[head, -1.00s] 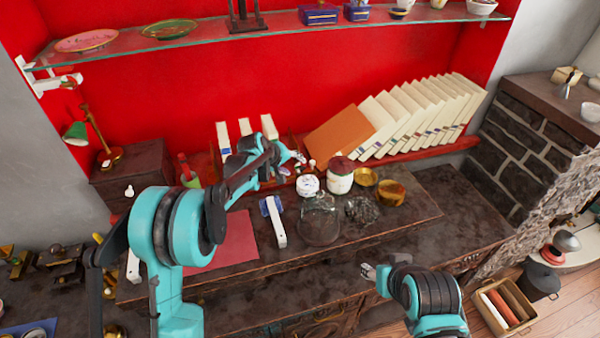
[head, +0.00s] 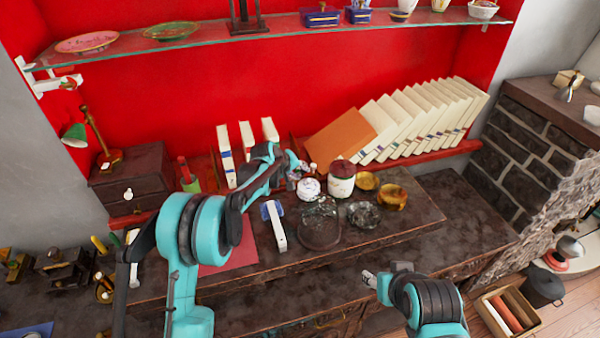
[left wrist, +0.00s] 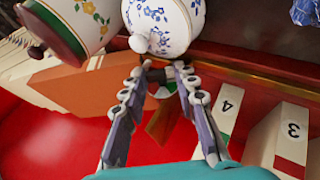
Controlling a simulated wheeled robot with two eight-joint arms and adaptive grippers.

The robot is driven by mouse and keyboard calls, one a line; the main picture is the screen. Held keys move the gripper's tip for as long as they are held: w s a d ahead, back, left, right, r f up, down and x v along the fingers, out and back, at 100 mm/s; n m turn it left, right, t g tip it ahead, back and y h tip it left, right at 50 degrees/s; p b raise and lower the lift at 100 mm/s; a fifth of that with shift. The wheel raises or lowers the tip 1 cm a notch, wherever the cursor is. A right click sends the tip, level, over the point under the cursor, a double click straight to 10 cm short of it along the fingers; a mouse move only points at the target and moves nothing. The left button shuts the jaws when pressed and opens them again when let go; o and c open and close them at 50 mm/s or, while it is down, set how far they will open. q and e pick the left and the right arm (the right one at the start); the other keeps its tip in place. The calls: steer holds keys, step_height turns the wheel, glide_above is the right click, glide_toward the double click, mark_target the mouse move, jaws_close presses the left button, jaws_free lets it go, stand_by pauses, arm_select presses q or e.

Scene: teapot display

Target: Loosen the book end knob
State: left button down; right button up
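My left gripper (head: 300,171) is at the back of the desk, by the lower shelf and left of the white jars. In the left wrist view its two fingers (left wrist: 161,72) stand apart, with a small dark knob-like piece (left wrist: 160,75) between the tips. I cannot tell whether both fingertips press on it. A brown wooden part, likely of the book end (left wrist: 164,121), shows behind the fingers. In the head view my gripper hides the knob. My right gripper (head: 370,279) is low in front of the desk, away from everything; its finger opening is unclear.
A blue-flowered white pot (left wrist: 168,22) is close to my left fingertips, beside a white jar with a dark lid (head: 342,179). Numbered white books (head: 247,140) stand behind the left arm. An orange book (head: 340,138) leans on the right. A glass dome (head: 320,224) stands in front.

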arm_select(q)
steer(key=shift+s+a+f+n+t+h+b, duration=0.15)
steer(key=shift+f+t+h+b, duration=0.1)
steer(key=shift+h+b, duration=0.3)
steer(key=shift+w+a+f+n+t+h+b, duration=0.1)
steer(key=shift+f+n+t+h+b, duration=0.1)
steer(key=shift+h+b, duration=0.35)
steer(key=shift+s+t+h+b, duration=0.1)
steer(key=shift+t+h+b, duration=0.25)
steer(key=shift+h+b, duration=0.25)
steer(key=shift+r, duration=0.1)
steer(key=c, duration=1.2)
jaws_free()
steer(key=shift+o, duration=0.2)
steer(key=shift+a+r, duration=0.1)
steer(key=v, duration=1.1)
steer(key=shift+s+a, duration=0.25)
steer(key=shift+s, duration=0.05)
